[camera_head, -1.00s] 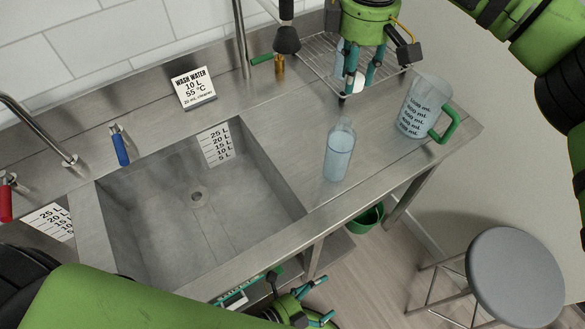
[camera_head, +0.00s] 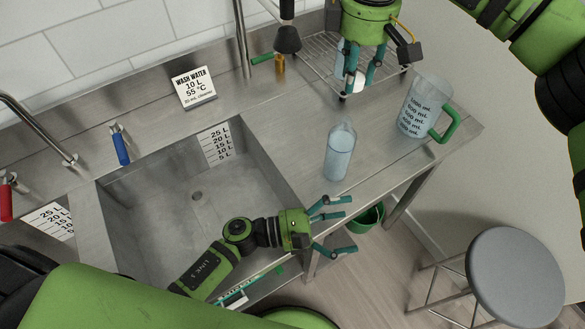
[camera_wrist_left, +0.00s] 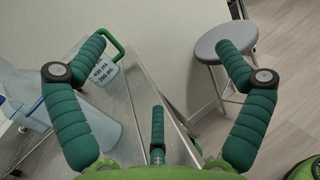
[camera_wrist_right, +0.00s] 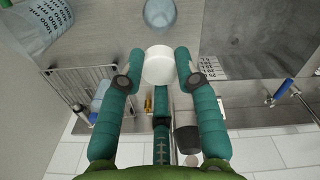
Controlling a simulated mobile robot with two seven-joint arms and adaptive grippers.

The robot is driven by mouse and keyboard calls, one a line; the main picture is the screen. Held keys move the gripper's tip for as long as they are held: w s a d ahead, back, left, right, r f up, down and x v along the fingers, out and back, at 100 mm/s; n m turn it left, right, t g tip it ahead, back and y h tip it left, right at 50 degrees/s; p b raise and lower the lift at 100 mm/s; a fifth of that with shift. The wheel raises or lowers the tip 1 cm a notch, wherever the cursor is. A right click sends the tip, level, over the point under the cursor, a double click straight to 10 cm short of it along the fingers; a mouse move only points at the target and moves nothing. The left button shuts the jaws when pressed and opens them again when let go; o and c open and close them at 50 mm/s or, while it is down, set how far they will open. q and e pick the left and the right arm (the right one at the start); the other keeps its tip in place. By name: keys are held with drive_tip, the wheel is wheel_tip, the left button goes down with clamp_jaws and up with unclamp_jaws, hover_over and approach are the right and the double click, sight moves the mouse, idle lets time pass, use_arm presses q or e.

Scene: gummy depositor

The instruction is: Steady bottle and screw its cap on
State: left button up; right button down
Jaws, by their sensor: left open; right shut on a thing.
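The bottle (camera_head: 340,152), clear with pale blue liquid, stands upright and uncapped on the steel counter right of the sink. It shows at the top of the right wrist view (camera_wrist_right: 160,14). My right gripper (camera_head: 354,84) is above the drying rack, behind the bottle, shut on the white cap (camera_wrist_right: 158,65). My left gripper (camera_head: 338,228) is open and empty over the counter's front edge, nearer than the bottle and apart from it. In the left wrist view, its fingers (camera_wrist_left: 155,75) are spread wide, with part of the bottle (camera_wrist_left: 88,130) at left.
A measuring jug (camera_head: 418,108) with a green handle stands right of the bottle. The wire drying rack (camera_head: 318,58) is at the back. The sink (camera_head: 195,235) opens to the left. A grey stool (camera_head: 515,275) stands on the floor at right. Counter around the bottle is clear.

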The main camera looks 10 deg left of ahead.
sight(336, 148)
use_arm(q)
drive_tip(key=w+a+n+t+y, duration=0.1)
drive_tip(key=w+a+n+t, duration=0.1)
drive_tip(key=w+a, duration=0.1)
drive_tip(key=w+a+n+t+y, duration=0.2)
drive_tip(key=w+a, duration=0.1)
drive_tip(key=a, duration=0.2)
drive_tip(key=w+a+n+t+y, duration=0.1)
drive_tip(key=w+a+n, duration=0.1)
drive_tip(key=w+a, duration=0.1)
drive_tip(key=shift+a+r+t+y, duration=0.3)
drive_tip(key=shift+a+t, duration=0.1)
drive_tip(key=shift+a, duration=0.35)
drive_tip(key=shift+w+a, duration=0.15)
drive_tip(key=shift+w, duration=0.05)
drive_tip(key=x, duration=1.1)
drive_tip(key=shift+w+d, duration=0.2)
drive_tip(key=shift+w, duration=0.1)
drive_tip(key=c, duration=1.5)
drive_tip(key=shift+o, duration=0.2)
use_arm(e)
drive_tip(key=shift+d+f, duration=0.1)
drive_tip(key=shift+f, duration=1.55)
